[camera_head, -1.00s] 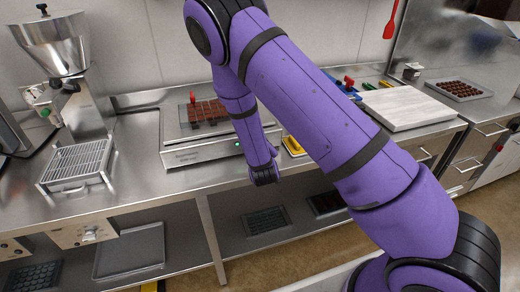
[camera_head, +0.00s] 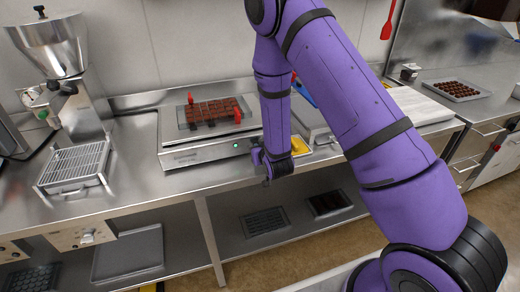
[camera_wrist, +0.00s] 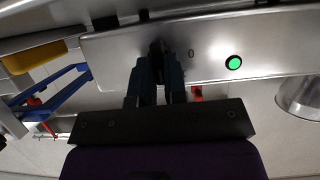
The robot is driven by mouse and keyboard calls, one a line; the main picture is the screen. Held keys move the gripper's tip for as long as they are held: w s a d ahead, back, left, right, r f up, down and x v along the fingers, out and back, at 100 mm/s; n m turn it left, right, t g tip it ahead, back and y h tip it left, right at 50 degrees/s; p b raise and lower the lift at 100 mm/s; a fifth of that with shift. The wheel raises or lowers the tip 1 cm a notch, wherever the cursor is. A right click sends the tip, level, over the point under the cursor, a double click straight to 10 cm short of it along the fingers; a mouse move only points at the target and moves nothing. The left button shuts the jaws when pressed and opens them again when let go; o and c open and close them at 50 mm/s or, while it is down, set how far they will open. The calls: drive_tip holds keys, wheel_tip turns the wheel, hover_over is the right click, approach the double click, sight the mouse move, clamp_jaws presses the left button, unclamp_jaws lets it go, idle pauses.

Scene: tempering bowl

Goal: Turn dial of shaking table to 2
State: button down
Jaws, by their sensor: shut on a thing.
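The shaking table (camera_head: 188,157) is a steel box on the bench, with a chocolate mould (camera_head: 210,112) on top between red clamps (camera_head: 238,115). In the wrist view its front panel (camera_wrist: 120,48) has a lit green button (camera_wrist: 233,62) and a small 0 mark (camera_wrist: 191,53). My gripper (camera_head: 256,157) is at the right end of this panel. In the wrist view my gripper (camera_wrist: 158,62) is shut on the dark dial (camera_wrist: 157,47), mostly hidden between the fingers. I cannot read which setting the dial points to.
A grinder (camera_head: 60,70) and a wire-rack tray (camera_head: 75,165) stand to the left. A yellow item (camera_head: 300,146) lies just right of my gripper. A white board (camera_head: 415,105) and a tray of chocolates (camera_head: 455,89) are farther right.

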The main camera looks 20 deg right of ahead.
idle(0.5)
drive_tip(key=c, duration=1.2)
unclamp_jaws()
drive_tip(key=shift+o, duration=0.2)
drive_tip(key=shift+r, duration=0.1)
